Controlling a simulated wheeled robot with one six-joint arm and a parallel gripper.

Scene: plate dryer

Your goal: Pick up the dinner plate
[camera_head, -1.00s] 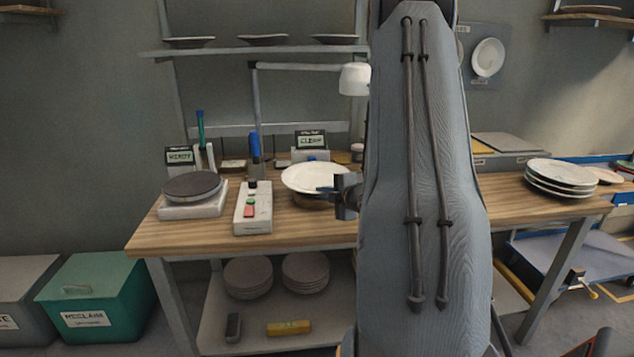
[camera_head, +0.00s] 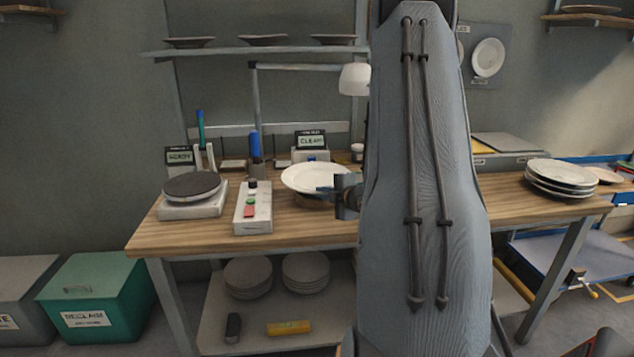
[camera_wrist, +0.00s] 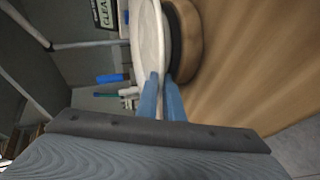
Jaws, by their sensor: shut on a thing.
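The dinner plate (camera_head: 313,178) is white and round. In the head view it sits over the middle of the wooden workbench, just left of my arm. My gripper (camera_head: 328,191) reaches the plate's right front rim, partly hidden behind my arm. In the wrist view the plate (camera_wrist: 147,40) appears edge-on, and my blue fingers (camera_wrist: 162,85) are shut on its near rim. A dark round stand with a brown base (camera_wrist: 184,42) is beside the plate's underside. Whether the plate still touches it is unclear.
A control box (camera_head: 253,208) and a scale with a dark disc (camera_head: 193,192) stand left of the plate. A lamp (camera_head: 354,79) hangs above. A plate stack (camera_head: 560,178) is at the right. Bare wood (camera_head: 300,228) shows in front.

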